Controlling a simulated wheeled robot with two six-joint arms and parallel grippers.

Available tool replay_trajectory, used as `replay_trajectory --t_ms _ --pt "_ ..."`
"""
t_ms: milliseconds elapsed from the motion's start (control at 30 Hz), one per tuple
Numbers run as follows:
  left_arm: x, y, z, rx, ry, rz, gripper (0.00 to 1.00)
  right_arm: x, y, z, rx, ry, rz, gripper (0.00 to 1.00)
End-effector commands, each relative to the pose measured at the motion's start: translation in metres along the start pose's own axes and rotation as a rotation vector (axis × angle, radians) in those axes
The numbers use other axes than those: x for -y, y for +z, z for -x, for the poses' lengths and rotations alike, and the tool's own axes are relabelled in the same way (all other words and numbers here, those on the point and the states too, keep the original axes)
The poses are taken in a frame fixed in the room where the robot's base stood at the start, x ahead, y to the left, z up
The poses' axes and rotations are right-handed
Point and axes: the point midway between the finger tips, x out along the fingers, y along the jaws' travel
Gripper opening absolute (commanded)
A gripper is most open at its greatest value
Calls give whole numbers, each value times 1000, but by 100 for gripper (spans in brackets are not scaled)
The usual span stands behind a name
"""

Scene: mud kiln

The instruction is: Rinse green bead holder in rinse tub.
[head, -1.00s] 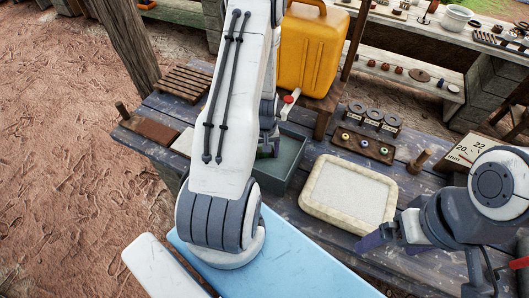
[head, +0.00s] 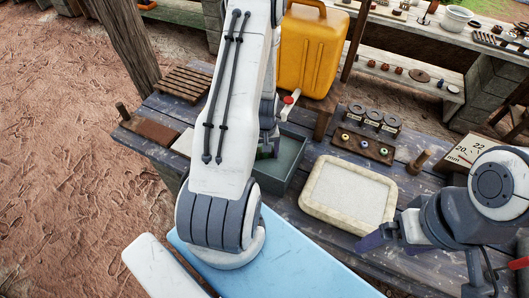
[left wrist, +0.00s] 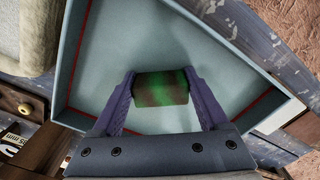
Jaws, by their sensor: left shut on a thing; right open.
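The green bead holder (left wrist: 161,87) is a short cylinder with green and dark brown, muddy-looking patches. In the left wrist view my left gripper (left wrist: 160,86) is shut on it, one purple finger at each end. It is over or inside the rinse tub (left wrist: 82,62), a grey-blue box with a red line along its inner walls. I cannot tell how deep the holder sits, or whether it touches water. In the head view the tub (head: 290,178) stands on the bench, partly behind my left arm, which hides the holder. My right gripper (head: 372,241) is open at the lower right.
A pale framed tray (head: 310,208) lies right of the tub. Behind it are a rack of small beads (head: 364,147) and several dark round pieces (head: 372,116). A yellow jerrycan (head: 312,50) stands behind the tub. A wooden peg (head: 419,162) rises at the right.

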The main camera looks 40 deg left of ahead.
Motion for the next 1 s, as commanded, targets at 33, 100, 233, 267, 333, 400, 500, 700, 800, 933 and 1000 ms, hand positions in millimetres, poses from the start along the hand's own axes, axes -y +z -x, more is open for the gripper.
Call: replay_trajectory --t_ms 33,100,233,267,333,400,500,700,800,933,1000 --pt "0 0 -2 -1 0 0 0 0 0 -2 0 0 0 100" --pt "0 0 -3 -1 0 0 0 0 0 -2 0 0 0 100" --pt "0 0 -4 -1 0 0 0 0 0 -3 0 0 0 100" --pt "0 0 -4 -1 0 0 0 0 0 -3 0 0 0 100" --pt "0 0 -3 -1 0 0 0 0 0 -3 0 0 0 100" --pt "0 0 -3 -1 0 0 0 0 0 -3 0 0 0 100" --pt "0 0 -3 -1 0 0 0 0 0 -3 0 0 0 100" --pt "0 0 -1 -1 0 0 0 0 0 -1 0 0 0 100" --pt "0 0 1 -1 0 0 0 0 0 1 0 0 0 100" --pt "0 0 3 -1 0 0 0 0 0 2 0 0 0 100" --pt "0 0 3 -1 0 0 0 0 0 3 0 0 0 100"
